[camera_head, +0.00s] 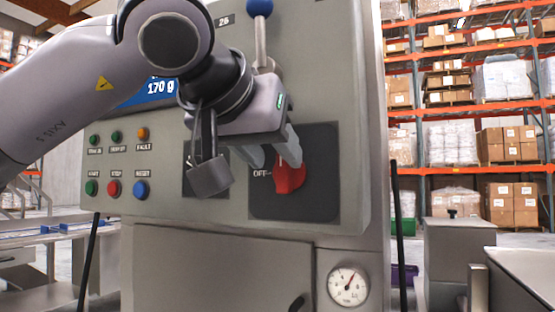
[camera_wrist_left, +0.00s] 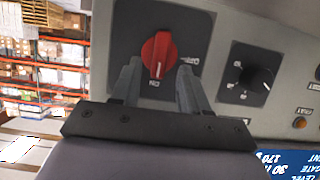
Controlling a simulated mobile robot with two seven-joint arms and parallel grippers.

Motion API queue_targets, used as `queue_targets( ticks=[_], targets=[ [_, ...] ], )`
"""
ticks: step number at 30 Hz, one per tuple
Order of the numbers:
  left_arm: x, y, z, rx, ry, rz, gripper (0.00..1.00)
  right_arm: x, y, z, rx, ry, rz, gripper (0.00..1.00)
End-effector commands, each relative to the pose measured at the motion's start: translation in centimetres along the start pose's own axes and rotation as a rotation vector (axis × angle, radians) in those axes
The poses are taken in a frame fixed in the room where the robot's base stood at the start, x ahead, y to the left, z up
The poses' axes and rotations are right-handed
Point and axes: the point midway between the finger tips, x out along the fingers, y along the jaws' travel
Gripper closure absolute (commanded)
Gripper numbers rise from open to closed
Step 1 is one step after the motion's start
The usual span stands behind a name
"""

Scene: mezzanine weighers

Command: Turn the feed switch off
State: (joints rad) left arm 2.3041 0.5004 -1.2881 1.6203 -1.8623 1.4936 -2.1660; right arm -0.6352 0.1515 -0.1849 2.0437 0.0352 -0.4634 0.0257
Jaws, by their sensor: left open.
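The feed switch, a red rotary knob (camera_head: 291,178), sits on a dark square plate (camera_head: 318,205) on the machine's front, with "OFF" lettered to its left. In the left wrist view the red knob (camera_wrist_left: 158,50) appears upside down, its white mark toward the "ON" lettering, with "OFF" off to the side. My left gripper (camera_head: 276,155) is open in front of the knob. In the wrist view its fingers (camera_wrist_left: 159,70) stand either side of the knob's lower part. I cannot tell whether they touch it. My right gripper is not in view.
A blue-topped lever (camera_head: 260,30) stands above the gripper. A second, black rotary switch (camera_wrist_left: 250,77) is beside the red one. Several push buttons (camera_head: 115,165) are at left. A pressure gauge (camera_head: 348,286) is below right. Pallet racks (camera_head: 470,105) stand behind.

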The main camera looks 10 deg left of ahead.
Motion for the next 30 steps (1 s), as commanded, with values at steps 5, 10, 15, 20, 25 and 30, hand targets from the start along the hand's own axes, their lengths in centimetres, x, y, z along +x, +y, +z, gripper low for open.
queue_targets(
  ticks=[5, 10, 15, 20, 25, 30],
  targets=[
    [1.8, 0.1, 0.0, 0.0, -0.001, 0.0, 0.55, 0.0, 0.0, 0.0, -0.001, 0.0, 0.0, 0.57],
    [2.1, 0.1, 0.0, 0.0, 0.0, 0.001, 0.55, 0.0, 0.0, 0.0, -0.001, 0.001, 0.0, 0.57],
    [2.1, 0.1, 0.0, 0.0, 0.0, 0.002, 0.65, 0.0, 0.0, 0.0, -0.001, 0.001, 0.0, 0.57],
    [2.1, 0.1, 0.0, -0.001, 0.0, 0.002, 1.0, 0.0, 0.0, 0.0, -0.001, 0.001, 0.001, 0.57],
    [2.1, 0.0, 0.0, -0.005, 0.0, 0.003, 1.0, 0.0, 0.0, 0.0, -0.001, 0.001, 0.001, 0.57],
    [2.1, 0.0, 0.0, -0.038, 0.0, 0.017, 1.0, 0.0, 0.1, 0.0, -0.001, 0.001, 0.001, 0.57]
  ],
)
